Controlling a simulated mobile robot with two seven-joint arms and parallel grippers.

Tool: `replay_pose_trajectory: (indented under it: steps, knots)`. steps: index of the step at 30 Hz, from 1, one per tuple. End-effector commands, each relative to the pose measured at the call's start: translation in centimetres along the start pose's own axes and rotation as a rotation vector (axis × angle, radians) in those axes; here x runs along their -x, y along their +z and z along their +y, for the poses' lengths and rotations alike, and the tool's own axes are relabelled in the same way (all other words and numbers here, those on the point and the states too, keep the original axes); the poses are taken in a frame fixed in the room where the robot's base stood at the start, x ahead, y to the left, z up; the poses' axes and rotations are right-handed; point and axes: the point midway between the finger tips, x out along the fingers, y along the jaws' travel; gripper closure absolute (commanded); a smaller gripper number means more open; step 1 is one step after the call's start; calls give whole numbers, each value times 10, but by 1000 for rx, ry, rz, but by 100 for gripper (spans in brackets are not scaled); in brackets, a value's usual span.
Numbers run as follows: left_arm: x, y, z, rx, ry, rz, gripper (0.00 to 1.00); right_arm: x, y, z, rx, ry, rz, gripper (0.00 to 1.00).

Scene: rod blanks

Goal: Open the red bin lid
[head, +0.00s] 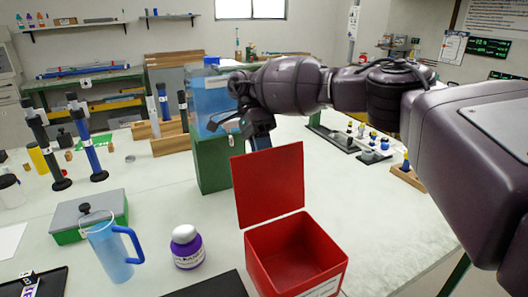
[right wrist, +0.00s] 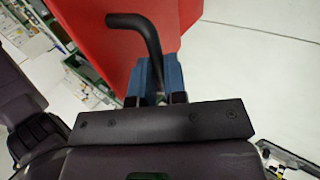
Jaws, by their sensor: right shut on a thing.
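The red bin (head: 298,262) stands near the front edge of the table, its inside showing as empty. Its red lid (head: 268,185) stands up, roughly upright, at the back of the bin, so the bin is open. My right gripper (head: 260,141) is just behind the lid's top edge, its tips partly hidden by the lid. In the right wrist view the blue fingers (right wrist: 160,80) are shut on a black bent bar (right wrist: 148,38) beside the red lid; I cannot tell how it joins the lid. My left gripper is not in view.
A purple-labelled jar (head: 187,247), a blue mug (head: 110,252) and a grey-green box (head: 88,216) stand left of the bin. A green cabinet (head: 208,160) is behind the lid. The table right of the bin is clear.

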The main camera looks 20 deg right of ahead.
Motion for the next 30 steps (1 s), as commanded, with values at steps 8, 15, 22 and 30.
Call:
replay_pose_trajectory:
  steps: [8, 15, 22, 30]
  knots:
    - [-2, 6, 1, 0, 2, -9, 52, -13, 1, -15, 1, 85, 8, 100]
    - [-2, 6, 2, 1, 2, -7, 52, -13, 1, -18, 2, 111, 9, 100]
    - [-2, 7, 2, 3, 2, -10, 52, -13, 1, -18, 2, 115, 8, 100]
    - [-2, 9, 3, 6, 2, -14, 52, -13, 1, -18, 1, 113, 8, 85]
